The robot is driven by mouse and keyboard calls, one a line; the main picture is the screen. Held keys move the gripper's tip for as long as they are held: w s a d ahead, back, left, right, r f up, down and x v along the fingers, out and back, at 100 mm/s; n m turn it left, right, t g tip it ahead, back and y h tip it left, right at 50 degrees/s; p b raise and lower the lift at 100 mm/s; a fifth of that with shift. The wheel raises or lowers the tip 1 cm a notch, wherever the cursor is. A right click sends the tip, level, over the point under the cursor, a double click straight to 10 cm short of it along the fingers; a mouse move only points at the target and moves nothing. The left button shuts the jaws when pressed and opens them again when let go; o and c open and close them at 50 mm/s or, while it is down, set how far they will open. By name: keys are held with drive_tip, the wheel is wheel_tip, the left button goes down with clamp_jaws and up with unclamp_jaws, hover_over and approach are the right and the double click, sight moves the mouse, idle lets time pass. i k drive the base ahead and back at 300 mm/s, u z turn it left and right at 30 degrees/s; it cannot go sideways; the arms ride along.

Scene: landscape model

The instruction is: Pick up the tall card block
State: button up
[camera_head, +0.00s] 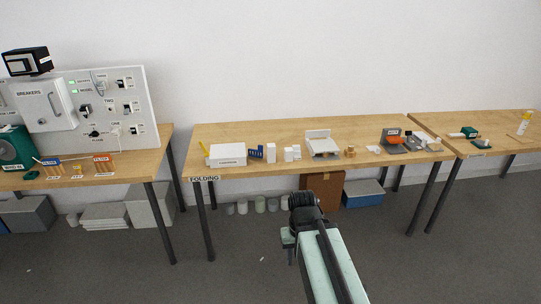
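A tall white block (271,152), which looks like the tall card block, stands upright on the middle wooden table (225,131). It is between a blue slotted piece (256,152) and a pair of smaller white blocks (292,154). My gripper (303,203) is at the end of my pale green arm, in front of the table's front edge. It is apart from the block, lower in the picture and to its right. The fingers are dark and too small to tell open from shut. Nothing is clearly seen in them.
A white box (227,155) and a yellow stick stand left of the blocks. A white tray-like stand (321,145) and an orange and grey device (392,140) are to the right. A breaker panel (80,110) stands on the left table. Jars, a brown box and a blue bin (363,194) sit under the table.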

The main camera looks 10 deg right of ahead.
sight(270, 148)
drive_tip(key=u, duration=0.55)
drive_tip(key=k, duration=0.55)
drive_tip(key=u, duration=0.5)
drive_tip(key=k, duration=0.9)
drive_tip(key=u, duration=0.95)
drive_tip(key=i, duration=3.2)
drive_tip(key=z, duration=1.5)
drive_tip(key=i, duration=1.3)
drive_tip(key=z, duration=0.85)
drive_tip(key=k, duration=0.9)
drive_tip(key=z, duration=0.15)
drive_tip(key=i, duration=0.85)
